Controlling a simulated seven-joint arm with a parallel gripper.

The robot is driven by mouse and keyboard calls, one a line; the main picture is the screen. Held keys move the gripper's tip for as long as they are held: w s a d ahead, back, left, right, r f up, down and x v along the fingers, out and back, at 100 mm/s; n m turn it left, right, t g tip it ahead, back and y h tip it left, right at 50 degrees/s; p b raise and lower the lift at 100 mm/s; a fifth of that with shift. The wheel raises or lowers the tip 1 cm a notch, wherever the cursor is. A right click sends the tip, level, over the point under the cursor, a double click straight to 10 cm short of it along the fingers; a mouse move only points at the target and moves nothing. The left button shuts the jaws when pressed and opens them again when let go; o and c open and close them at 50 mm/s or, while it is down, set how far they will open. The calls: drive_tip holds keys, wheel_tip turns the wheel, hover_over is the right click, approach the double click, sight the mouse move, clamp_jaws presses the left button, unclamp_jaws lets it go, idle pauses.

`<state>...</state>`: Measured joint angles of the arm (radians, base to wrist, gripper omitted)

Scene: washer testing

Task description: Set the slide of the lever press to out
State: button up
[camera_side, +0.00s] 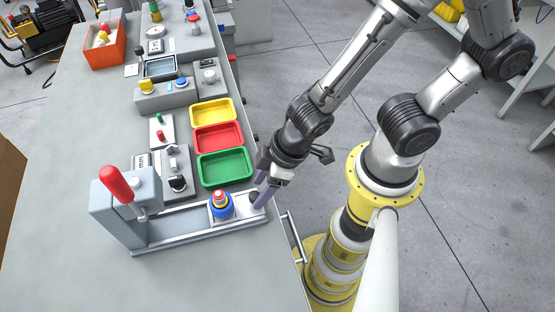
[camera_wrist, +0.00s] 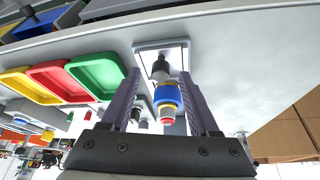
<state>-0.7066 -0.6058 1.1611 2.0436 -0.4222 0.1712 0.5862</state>
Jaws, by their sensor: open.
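The lever press (camera_side: 118,212) is a grey block with a red-handled lever (camera_side: 117,185) at the left end of a long, low rail (camera_side: 175,229). Its slide (camera_side: 238,210) is a light plate at the rail's right end, clear of the block. A stack of blue, yellow and red rings (camera_side: 221,206) stands on it, with a black knob at its right end. My gripper (camera_side: 258,198) is open at this end, its purple fingers by the knob. In the wrist view, the knob (camera_wrist: 160,72) and the stack (camera_wrist: 168,100) appear between the spread fingers. Contact cannot be told.
Green (camera_side: 225,168), red (camera_side: 218,138) and yellow (camera_side: 212,112) trays lie behind the rail. A grey switch unit (camera_side: 176,172) stands close behind it. The table's edge and a metal handle (camera_side: 294,238) are just right of the slide. The table front is clear.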

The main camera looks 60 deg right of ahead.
drive_tip(key=v, duration=1)
drive_tip(key=shift+s+r, duration=0.2)
drive_tip(key=shift+r, duration=0.15)
drive_tip(key=shift+d, duration=0.1)
drive_tip(key=w+d+r+m+t+h, duration=0.1)
drive_tip(key=w+d+r+m+t, duration=0.1)
drive_tip(key=w+d+r+m, duration=0.45)
drive_tip(key=s+d+r+h, duration=0.1)
drive_tip(key=s+d+r, duration=0.4)
drive_tip(key=s+d, duration=0.3)
